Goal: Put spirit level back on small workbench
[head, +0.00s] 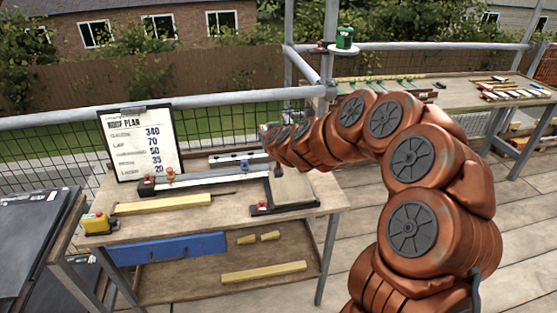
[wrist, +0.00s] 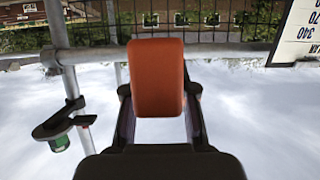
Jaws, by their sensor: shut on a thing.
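The small workbench (head: 185,228) stands at the left in the head view. In the wrist view my gripper (wrist: 159,92) is shut on an orange, block-shaped thing, apparently the spirit level (wrist: 158,75) seen end-on. No vial or markings show on it. In the head view my arm reaches left to the back right of the workbench top. My fingers and the held thing cannot be made out there, being hidden by or blending with the orange arm links. Whether the held thing touches the bench cannot be told.
On the bench are a clipboard with a roof plan (head: 141,142), a long metal rail tool (head: 210,178), a yellow tool (head: 96,222) and a wooden batten (head: 163,204). Scaffold rails run behind. A green can (head: 344,37) stands on a post shelf. A longer bench stands right.

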